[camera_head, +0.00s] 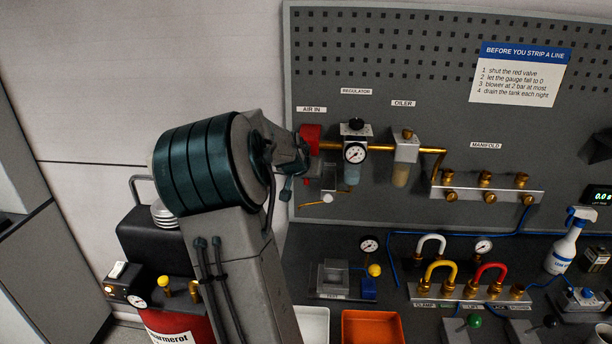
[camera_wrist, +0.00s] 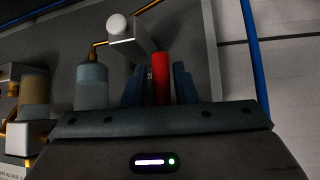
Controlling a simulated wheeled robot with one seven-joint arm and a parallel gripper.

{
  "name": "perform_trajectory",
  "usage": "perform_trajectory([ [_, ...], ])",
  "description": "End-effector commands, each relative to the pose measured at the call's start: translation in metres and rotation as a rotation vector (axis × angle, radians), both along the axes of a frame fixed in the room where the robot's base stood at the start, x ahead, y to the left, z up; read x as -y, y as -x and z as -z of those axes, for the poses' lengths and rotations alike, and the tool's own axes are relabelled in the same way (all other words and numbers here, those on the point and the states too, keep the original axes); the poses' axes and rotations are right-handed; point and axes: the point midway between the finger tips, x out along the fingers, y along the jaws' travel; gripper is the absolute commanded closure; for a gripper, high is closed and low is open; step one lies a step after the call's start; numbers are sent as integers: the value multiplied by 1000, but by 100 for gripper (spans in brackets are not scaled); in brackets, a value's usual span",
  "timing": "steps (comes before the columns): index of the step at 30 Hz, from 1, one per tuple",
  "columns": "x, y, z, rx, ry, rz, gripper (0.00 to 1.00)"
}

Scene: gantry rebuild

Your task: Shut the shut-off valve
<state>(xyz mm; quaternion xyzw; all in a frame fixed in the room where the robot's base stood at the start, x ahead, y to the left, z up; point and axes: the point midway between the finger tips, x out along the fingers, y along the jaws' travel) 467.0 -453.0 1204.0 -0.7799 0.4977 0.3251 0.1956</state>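The shut-off valve shows as a red part (camera_head: 310,138) under the AIR IN label on the pegboard, at the left end of the brass line. In the wrist view its red handle (camera_wrist: 162,82) stands upright between the two dark blue fingers of my gripper (camera_wrist: 160,74). A narrow gap shows on the left of the handle; it is close to the right finger, and I cannot tell whether they touch. The fingers look open around it. In the head view my arm hides most of my gripper (camera_head: 300,165) and part of the valve.
The regulator gauge (camera_head: 355,153) and the oiler (camera_head: 403,165) hang just right of the valve, with the manifold (camera_head: 487,192) beyond. A red tank (camera_head: 180,328) stands at lower left. An orange tray (camera_head: 372,328) and small fittings lie on the bench below.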

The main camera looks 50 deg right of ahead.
Motion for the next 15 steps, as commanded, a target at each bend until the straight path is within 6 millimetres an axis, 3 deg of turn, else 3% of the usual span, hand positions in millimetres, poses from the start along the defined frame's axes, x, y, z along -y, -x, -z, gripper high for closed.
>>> perform_trajectory([
  [15,-10,-1,-6,3,-4,-6,63],
])
